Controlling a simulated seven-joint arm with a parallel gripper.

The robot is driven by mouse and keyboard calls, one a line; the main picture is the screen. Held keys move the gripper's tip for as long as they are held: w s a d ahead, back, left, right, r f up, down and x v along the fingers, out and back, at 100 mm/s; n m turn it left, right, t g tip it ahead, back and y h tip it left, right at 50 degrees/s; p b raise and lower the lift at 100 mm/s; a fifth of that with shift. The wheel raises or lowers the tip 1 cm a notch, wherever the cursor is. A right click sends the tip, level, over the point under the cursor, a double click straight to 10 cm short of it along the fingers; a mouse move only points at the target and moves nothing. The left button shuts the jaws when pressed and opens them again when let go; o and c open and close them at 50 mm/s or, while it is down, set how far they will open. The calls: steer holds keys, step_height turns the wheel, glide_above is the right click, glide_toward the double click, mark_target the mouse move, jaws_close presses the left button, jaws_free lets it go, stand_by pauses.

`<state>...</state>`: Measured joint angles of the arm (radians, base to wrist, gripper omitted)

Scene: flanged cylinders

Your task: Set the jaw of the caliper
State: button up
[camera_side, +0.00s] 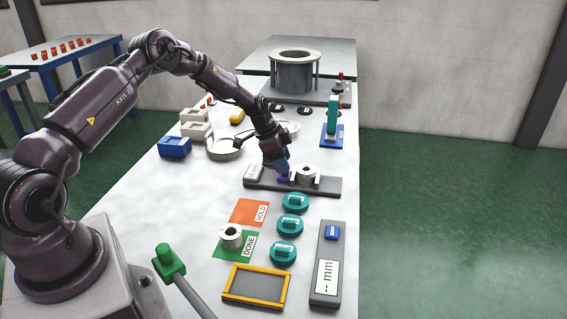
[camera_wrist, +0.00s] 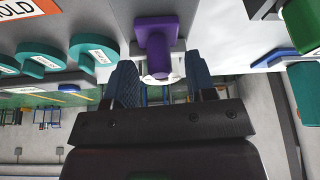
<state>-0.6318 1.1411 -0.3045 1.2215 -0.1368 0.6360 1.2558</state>
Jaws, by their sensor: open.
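The caliper is a dark grey bar (camera_side: 328,187) lying across the table in the side view, with a label at its left end. Its purple jaw (camera_side: 284,178) sits left of a light grey flanged cylinder (camera_side: 306,174) standing on the bar. In the wrist view the purple jaw (camera_wrist: 158,42) shows a knob, with part of a pale ring below it. My gripper (camera_side: 280,167) is down at the jaw. Its blue fingers (camera_wrist: 161,66) are open, one on each side of the purple jaw; whether either touches it I cannot tell.
Several teal labelled discs (camera_side: 283,251) stand in front of the bar. An orange HOLD pad (camera_side: 248,211) and a green DONE pad (camera_side: 245,250) with another flanged cylinder (camera_side: 231,237) lie nearby. A "-- mm" readout (camera_side: 325,283) is front right; a yellow-framed tray (camera_side: 256,285) is in front.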

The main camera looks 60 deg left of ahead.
steer(key=shift+w+d+f, duration=0.1)
steer(key=shift+w+f, duration=0.05)
steer(key=shift+f, duration=0.3)
jaws_close()
steer(key=shift+s+a, duration=1.15)
jaws_free()
steer(key=v, duration=1.3)
steer(key=shift+w+d, duration=0.1)
steer(key=shift+d, duration=0.05)
